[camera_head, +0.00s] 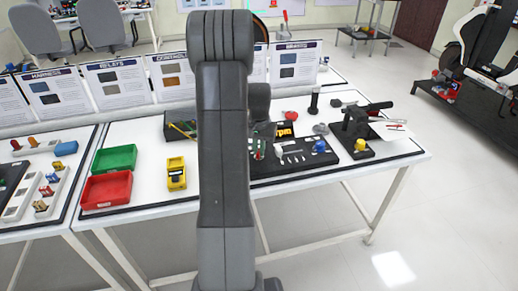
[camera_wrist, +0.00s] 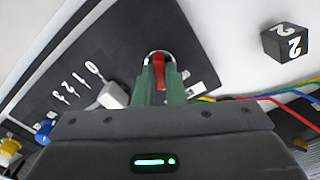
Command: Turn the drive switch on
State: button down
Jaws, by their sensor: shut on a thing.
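The drive switch (camera_wrist: 158,70) is a small red lever on a round silver base. It stands on a black panel (camera_wrist: 95,50) in the wrist view. My gripper (camera_wrist: 158,88) has green fingers, one on each side of the red lever, and is shut on it. In the head view my gripper (camera_head: 258,149) is at the left end of the black panel (camera_head: 292,167), partly hidden by my arm. The switch cannot be made out there. I cannot tell which position the lever is in.
On the panel, a grey lever (camera_wrist: 112,95) stands by white numerals. A black cube marked 2 (camera_wrist: 286,42) and coloured wires (camera_wrist: 270,96) are at the right. Green (camera_head: 114,159) and red (camera_head: 106,189) bins and a yellow meter (camera_head: 176,173) stand left of my arm.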

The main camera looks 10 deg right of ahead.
dwell(0.4)
jog(key=c, duration=1.5)
grip_release()
jog(key=shift+r, duration=0.1)
notch_tip(320, 180, up, 14)
jog(key=shift+f, duration=0.25)
notch_tip(320, 180, down, 14)
jog(key=shift+r, duration=0.15)
jog(key=shift+r, duration=0.1)
